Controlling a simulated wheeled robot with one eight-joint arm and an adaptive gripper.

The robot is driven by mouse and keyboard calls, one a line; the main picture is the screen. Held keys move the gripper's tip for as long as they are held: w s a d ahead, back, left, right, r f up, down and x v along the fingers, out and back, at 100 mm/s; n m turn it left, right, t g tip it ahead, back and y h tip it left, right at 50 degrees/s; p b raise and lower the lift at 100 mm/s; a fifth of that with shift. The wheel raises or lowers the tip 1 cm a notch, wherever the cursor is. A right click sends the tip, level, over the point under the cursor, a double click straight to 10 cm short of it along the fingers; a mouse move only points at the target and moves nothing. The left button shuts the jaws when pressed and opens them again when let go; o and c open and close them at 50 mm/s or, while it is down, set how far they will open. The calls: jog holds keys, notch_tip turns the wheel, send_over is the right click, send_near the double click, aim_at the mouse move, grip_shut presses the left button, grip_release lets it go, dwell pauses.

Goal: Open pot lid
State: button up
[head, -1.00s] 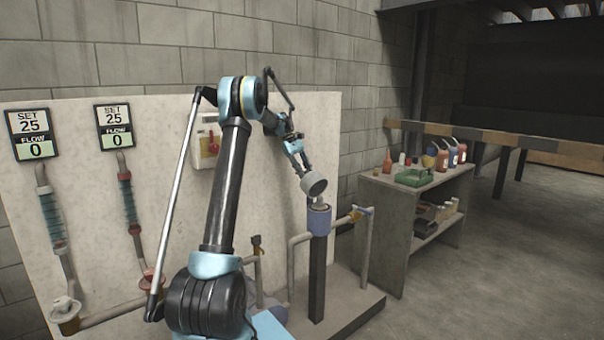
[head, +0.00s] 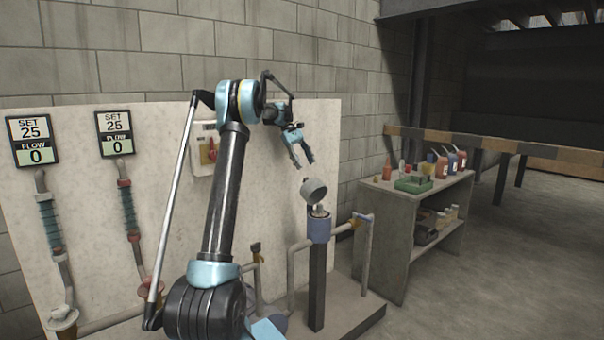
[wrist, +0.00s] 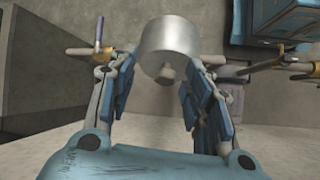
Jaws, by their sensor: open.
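The pot (head: 319,231) is a blue-collared cup on top of a dark upright post. Its grey round lid (head: 314,191) stands tilted up above the pot's rim, with a gap showing on the right side. My gripper (head: 305,163) is open and empty, just above and left of the lid, with a small gap between them.
A pale panel (head: 100,200) with flow meters is behind my arm. A grey shelf (head: 403,220) with bottles and a green tray (head: 412,187) stands at right. Open floor lies beyond it.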

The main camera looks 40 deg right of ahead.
jog(key=shift+r, duration=1.1)
